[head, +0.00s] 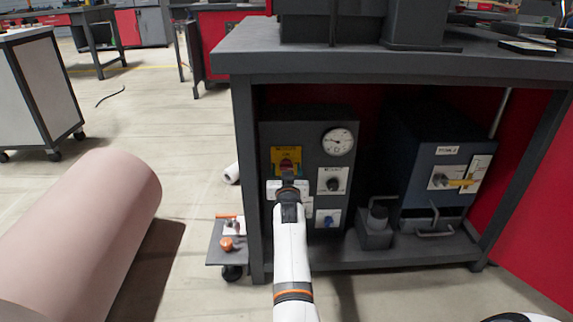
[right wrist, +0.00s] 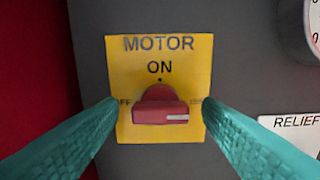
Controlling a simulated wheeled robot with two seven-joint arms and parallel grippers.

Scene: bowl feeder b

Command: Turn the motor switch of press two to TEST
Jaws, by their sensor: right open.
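The motor switch is a red knob (right wrist: 160,108) on a yellow plate (right wrist: 120,60) marked MOTOR and ON in the right wrist view. Its bar lies level, with a white mark at its right end. Side labels are partly hidden behind the fingers. In the head view the yellow plate (head: 284,154) is at the upper left of a dark grey panel (head: 318,130) under the bench. My right gripper (right wrist: 161,104) is open, with one teal finger on each side of the knob; contact cannot be told. In the head view my right gripper (head: 287,176) covers part of the switch. My left gripper is out of view.
The panel also has a gauge (head: 338,141), a black knob (head: 333,184) and a blue switch (head: 327,218). A dark blue box (head: 425,155) with a yellow-handled switch (head: 460,182) stands right. The bench top (head: 400,65) overhangs both. A pink roll (head: 90,225) lies left.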

